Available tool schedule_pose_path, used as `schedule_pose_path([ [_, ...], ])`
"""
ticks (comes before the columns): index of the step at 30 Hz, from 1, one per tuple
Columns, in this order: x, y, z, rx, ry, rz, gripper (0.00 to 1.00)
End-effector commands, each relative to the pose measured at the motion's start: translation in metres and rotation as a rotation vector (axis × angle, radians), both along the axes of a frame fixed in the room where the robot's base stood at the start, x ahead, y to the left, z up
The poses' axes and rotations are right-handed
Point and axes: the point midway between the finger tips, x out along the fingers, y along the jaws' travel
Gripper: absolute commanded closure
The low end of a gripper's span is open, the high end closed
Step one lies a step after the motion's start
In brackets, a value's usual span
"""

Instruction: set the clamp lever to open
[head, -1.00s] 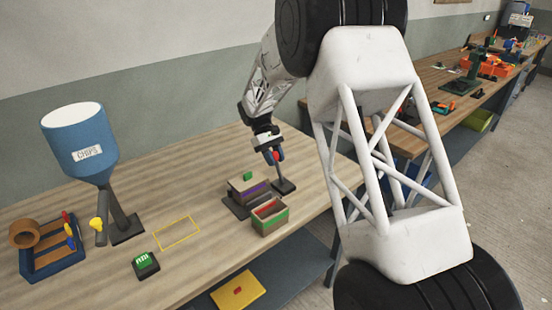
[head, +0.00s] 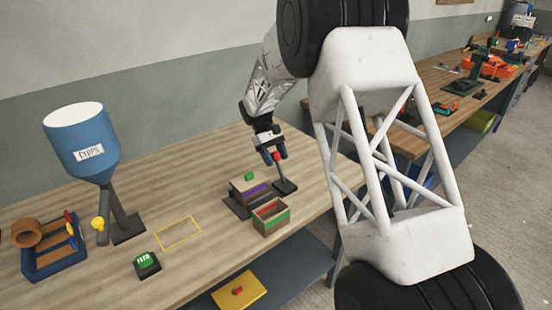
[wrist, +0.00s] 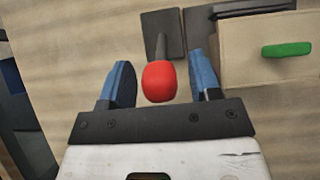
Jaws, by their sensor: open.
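The lever has a red knob (wrist: 159,82) on a dark stem that rises from a dark base plate (head: 286,188). In the head view the stem (head: 279,172) stands nearly upright. My gripper (wrist: 164,80) is open, with its two blue fingers on either side of the red knob. In the head view my gripper (head: 275,156) is at the top of the lever and partly covers the knob.
A wooden block with a green handle (head: 249,176) and purple layer stands left of the lever. An open box (head: 271,225) with green trim is in front. A blue chips hopper (head: 82,143), green-topped button (head: 147,262) and yellow outline (head: 179,233) are farther left.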

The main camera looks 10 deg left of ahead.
Motion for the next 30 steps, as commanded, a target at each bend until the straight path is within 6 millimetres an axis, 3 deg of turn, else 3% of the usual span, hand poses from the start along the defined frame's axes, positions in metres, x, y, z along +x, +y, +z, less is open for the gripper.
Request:
schedule_pose_path([
  [18, 0.029, 0.029, 0.052, 0.001, -0.001, 0.000, 0.43],
  [30, 0.033, 0.033, 0.058, 0.000, 0.000, 0.000, 0.43],
])
